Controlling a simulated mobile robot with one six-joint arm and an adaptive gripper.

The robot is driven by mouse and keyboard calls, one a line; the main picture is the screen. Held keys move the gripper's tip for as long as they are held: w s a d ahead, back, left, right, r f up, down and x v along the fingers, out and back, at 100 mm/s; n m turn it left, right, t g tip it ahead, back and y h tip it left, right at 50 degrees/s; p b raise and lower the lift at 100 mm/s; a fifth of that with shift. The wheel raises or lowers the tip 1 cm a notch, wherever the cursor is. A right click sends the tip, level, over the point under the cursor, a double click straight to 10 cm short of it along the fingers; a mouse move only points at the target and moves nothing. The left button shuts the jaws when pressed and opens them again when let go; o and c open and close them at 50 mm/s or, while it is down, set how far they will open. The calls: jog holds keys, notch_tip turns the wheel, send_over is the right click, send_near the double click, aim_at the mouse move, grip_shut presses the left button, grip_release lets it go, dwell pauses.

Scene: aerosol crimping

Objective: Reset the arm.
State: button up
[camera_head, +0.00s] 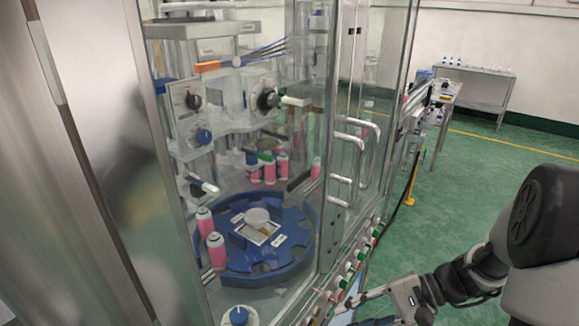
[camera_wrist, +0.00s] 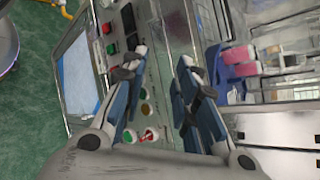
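My arm reaches in from the lower right of the head view, with my gripper (camera_head: 350,312) low in front of the machine's button panel (camera_head: 346,270). In the wrist view my gripper (camera_wrist: 163,68) has its two blue-and-grey fingers apart, with nothing between them. The button panel (camera_wrist: 148,118) shows behind and between the fingers. I cannot tell how far the fingertips are from it.
The glass-walled crimping machine (camera_head: 330,130) stands close on the left. Inside, pink cans (camera_head: 216,250) stand at a blue turntable (camera_head: 270,268). Metal door handles (camera_head: 345,150) stick out on its right side. Green floor (camera_head: 470,160) is open at right, before a far table (camera_head: 478,72).

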jog(key=s+r+n+t+h, duration=0.4)
jog(key=s+r+n+h, duration=0.5)
jog(key=s+r+h, duration=0.3)
jog(key=shift+s+d+r+t, duration=0.35)
jog(key=shift+s+r, duration=0.2)
jog(key=shift+s, duration=0.9)
